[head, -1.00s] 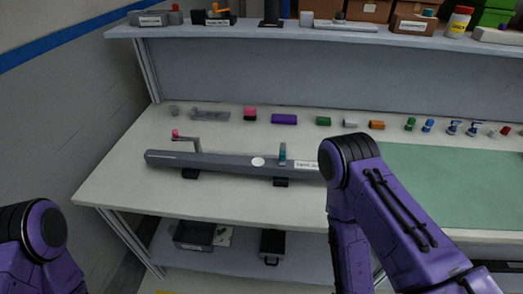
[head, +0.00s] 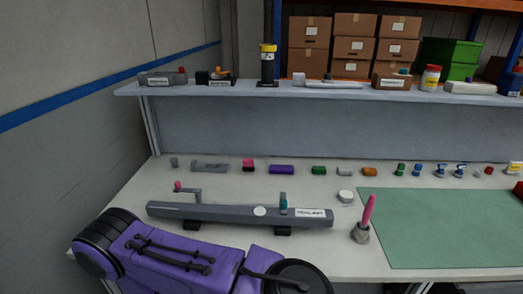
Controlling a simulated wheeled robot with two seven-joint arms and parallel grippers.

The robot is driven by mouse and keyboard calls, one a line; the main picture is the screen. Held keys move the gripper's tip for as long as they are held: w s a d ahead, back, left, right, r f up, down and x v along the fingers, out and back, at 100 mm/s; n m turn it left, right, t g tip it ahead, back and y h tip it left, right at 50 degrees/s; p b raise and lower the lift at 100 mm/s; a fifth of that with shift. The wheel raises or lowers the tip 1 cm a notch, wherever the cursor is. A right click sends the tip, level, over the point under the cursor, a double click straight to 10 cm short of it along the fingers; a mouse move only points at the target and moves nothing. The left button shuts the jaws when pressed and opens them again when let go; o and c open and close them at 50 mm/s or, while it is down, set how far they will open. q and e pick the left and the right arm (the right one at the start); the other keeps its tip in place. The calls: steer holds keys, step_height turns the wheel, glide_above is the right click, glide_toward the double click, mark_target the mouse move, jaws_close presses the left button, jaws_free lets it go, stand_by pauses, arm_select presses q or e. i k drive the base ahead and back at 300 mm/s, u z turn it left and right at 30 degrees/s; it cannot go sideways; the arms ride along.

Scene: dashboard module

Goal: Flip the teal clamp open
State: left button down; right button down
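The teal clamp (head: 283,204) stands on the right half of a long grey bar (head: 225,213) on the workbench. A narrow grey piece rises upright at its top. It is small, and I cannot tell whether its lever is shut or open. A purple arm of mine, coming in from the left, crosses the lower left in front of the bar, with a dark round joint near the bottom edge below the clamp. No fingers of either gripper show. Nothing is seen touching the clamp.
A pink-handled tool (head: 365,219) stands in a holder right of the bar, before a green mat (head: 440,228). Several small coloured parts line the back, including a purple block (head: 282,170).

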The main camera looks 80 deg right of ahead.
mark_target(283, 201)
steer(key=k, duration=1.15)
steer(key=z, duration=1.5)
steer(key=i, duration=0.45)
